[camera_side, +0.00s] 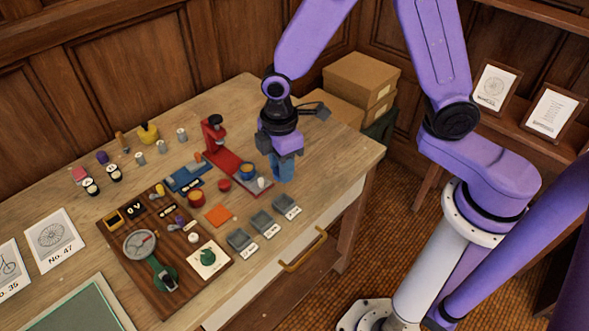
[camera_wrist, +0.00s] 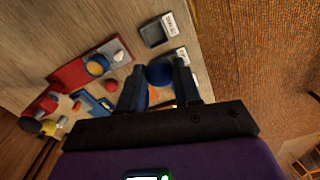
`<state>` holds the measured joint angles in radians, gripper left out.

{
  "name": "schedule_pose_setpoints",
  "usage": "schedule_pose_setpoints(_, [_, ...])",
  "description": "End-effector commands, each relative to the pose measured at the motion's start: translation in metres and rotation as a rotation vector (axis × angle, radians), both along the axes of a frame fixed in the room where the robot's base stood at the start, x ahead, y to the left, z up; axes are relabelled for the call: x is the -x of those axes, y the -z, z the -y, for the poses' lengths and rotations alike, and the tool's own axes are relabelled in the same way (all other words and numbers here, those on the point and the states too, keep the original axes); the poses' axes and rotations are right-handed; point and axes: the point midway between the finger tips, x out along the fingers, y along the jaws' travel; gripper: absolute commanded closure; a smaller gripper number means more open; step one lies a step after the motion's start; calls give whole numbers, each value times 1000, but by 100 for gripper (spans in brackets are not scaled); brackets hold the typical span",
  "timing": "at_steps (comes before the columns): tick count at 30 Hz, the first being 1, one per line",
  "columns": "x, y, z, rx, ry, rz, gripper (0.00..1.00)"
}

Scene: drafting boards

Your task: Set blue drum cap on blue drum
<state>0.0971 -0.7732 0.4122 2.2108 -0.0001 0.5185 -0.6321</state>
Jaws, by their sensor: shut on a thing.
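My gripper (camera_wrist: 158,82) is above the right part of the bench, and its two dark fingers are shut on a round blue piece, which looks like the blue drum cap (camera_wrist: 160,71). In the side view the blue held piece (camera_side: 284,172) hangs below my gripper (camera_side: 281,157), clear of the bench top. The blue drum appears to be the round blue-rimmed piece (camera_side: 247,171) with an orange-tan top on the red stand's base. In the wrist view this drum (camera_wrist: 97,65) lies left of the fingers.
The red stand (camera_side: 214,135) rises at the back left of the drum. Grey trays (camera_side: 262,221) with labels stand along the front edge. A red knob (camera_side: 224,186), an orange square (camera_side: 218,215) and a dark wooden board (camera_side: 165,250) lie to the left. The bench's right end is clear.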

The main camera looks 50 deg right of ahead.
Motion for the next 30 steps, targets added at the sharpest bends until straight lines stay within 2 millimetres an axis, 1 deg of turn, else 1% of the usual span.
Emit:
schedule_pose_setpoints(1, [-17, 3, -2, 0, 5, 0, 96])
schedule_pose_setpoints(3, [-37, 7, -3, 0, 5, 0, 96])
schedule_pose_setpoints(9, [-92, 19, 1, 0, 4, 0, 96])
schedule_pose_setpoints(12, [-113, 24, 4, 0, 3, 0, 96])
schedule_pose_setpoints(15, [-127, 27, 8, 0, 2, 0, 96])
schedule_pose_setpoints(18, [-135, 30, 11, 0, 1, 0, 96])
schedule_pose_setpoints(21, [-138, 32, 12, 1, 0, -1, 96])
schedule_pose_setpoints(26, [-139, 42, 12, 1, -1, -1, 96])
schedule_pose_setpoints(30, [-138, 54, 12, 1, 0, -1, 96])
